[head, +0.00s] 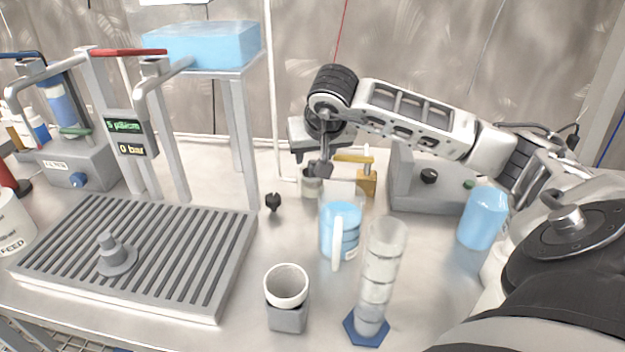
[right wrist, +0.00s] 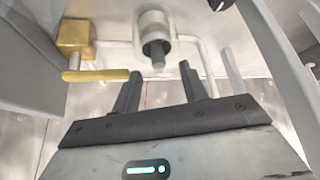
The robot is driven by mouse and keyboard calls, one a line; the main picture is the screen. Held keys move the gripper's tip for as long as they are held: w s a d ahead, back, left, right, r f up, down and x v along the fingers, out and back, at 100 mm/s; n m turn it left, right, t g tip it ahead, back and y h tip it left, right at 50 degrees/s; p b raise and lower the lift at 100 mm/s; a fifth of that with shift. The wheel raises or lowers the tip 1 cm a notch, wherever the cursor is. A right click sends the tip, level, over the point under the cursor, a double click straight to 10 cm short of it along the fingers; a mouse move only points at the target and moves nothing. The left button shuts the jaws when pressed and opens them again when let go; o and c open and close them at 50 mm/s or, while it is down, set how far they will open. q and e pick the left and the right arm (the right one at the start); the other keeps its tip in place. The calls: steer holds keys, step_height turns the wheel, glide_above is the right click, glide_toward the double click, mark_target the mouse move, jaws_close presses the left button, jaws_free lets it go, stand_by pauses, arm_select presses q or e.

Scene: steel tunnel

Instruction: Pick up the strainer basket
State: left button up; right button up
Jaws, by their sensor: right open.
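My right gripper (head: 318,168) reaches in from the right and points down near the back wall. It is open and empty in the right wrist view (right wrist: 160,78), with its two dark fingers apart. A small pale cylinder (head: 311,184) stands just below it, partly hidden by the fingers. In the right wrist view the pale cylinder (right wrist: 152,22) has a dark band and a grey stem, just ahead of the fingertips and apart from them. It may be the strainer basket, but I cannot see any mesh. My left gripper is not in view.
A brass fitting (head: 367,180) stands close right of the gripper. A blue-filled jug (head: 340,232), a clear cylinder (head: 380,275) and a white cup (head: 287,287) stand in front. A ribbed drain tray (head: 190,300) fills the left.

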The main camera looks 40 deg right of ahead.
mark_target(313, 162)
steer(key=shift+x, duration=1.55)
steer(key=shift+s, duration=0.1)
jaws_close()
